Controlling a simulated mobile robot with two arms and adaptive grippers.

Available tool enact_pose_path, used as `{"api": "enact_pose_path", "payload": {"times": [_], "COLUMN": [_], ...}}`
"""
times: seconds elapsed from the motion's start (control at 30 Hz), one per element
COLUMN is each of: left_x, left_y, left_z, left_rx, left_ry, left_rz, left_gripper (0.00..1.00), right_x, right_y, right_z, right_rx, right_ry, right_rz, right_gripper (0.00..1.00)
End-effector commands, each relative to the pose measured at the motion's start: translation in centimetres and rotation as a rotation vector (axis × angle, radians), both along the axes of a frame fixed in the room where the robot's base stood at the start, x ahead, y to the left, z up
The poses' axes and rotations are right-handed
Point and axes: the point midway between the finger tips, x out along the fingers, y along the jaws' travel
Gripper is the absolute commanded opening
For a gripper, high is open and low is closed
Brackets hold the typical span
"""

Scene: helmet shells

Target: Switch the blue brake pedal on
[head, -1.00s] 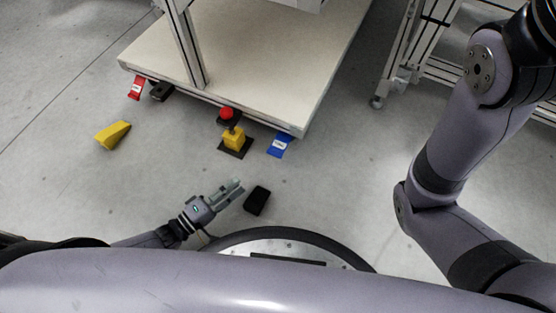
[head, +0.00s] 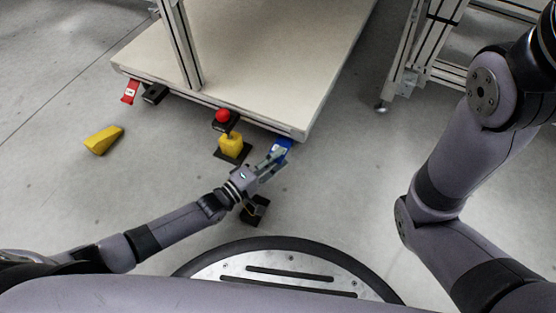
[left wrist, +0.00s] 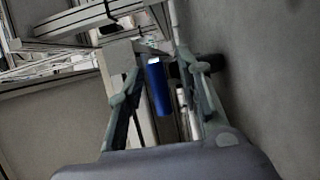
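The blue brake pedal (head: 284,145) sticks out at the front edge of the low platform, near its right corner. My left gripper (head: 271,160) reaches to it from the lower left and covers part of it. In the left wrist view, the blue pedal (left wrist: 158,88) shows beyond and between the two spread fingers. The left gripper is open, with nothing held. I cannot tell whether a finger touches the pedal. My right arm shows on the right, but its gripper is out of view.
A red button (head: 222,116) on a yellow post stands left of the blue pedal. A red pedal (head: 131,91) is at the platform's left corner. A yellow wedge (head: 103,140) and a black block (head: 262,211) lie on the floor. The platform (head: 240,75) is a low edge ahead.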

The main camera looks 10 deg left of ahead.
Motion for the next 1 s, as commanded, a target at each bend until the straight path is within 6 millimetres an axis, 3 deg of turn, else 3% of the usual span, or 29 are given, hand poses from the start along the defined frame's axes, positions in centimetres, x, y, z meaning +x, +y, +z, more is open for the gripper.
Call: {"api": "enact_pose_path", "payload": {"times": [0.37,0.87,1.0], "left_x": [0.59,0.57,0.57], "left_y": [-0.53,-0.49,-0.49], "left_z": [0.1,0.06,0.05], "left_rx": [-0.001,0.0,0.0], "left_ry": [-0.001,0.0,0.0], "left_rz": [0.0,0.0,0.0], "left_gripper": [0.33,0.01,0.0], "right_x": [0.06,0.13,0.13], "right_y": [0.01,0.0,0.0], "right_z": [-0.35,-0.35,-0.35], "right_rx": [0.0,0.0,0.0], "right_ry": [0.001,0.003,0.003], "right_rz": [0.0,-0.001,-0.001], "right_gripper": [0.7,0.7,0.7]}}
